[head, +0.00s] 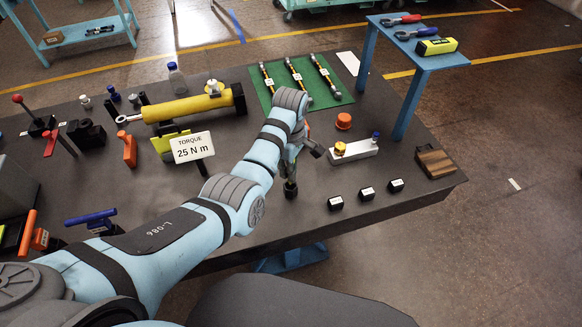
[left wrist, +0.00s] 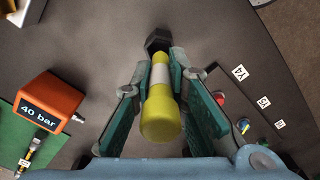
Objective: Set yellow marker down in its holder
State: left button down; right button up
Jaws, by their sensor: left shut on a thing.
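My left gripper (left wrist: 160,75) is shut on the yellow marker (left wrist: 160,115), a yellow cylinder with a white band, held between both fingers. A dark six-sided piece (left wrist: 158,41) shows at the marker's far end; I cannot tell whether it belongs to the marker or lies beneath it. In the head view the left gripper (head: 291,172) points down over the bare table, left of a pale block (head: 355,153) with a yellow-orange part and a blue-topped part. I cannot tell for sure whether this block is the holder. The gripper mostly hides the marker there. My right gripper is not in view.
Small black labelled blocks (head: 367,194) stand near the table's front edge. An orange "40 bar" box (left wrist: 47,106) shows in the wrist view.

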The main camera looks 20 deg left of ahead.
pick_arm(q)
jog(key=shift+f+b, duration=1.5)
jog(key=shift+f, duration=0.85)
jog(key=c, duration=1.5)
grip_release()
notch_tip(320, 180, up, 8)
jog(key=shift+f, duration=0.15)
jog(key=shift+a+f, duration=0.1)
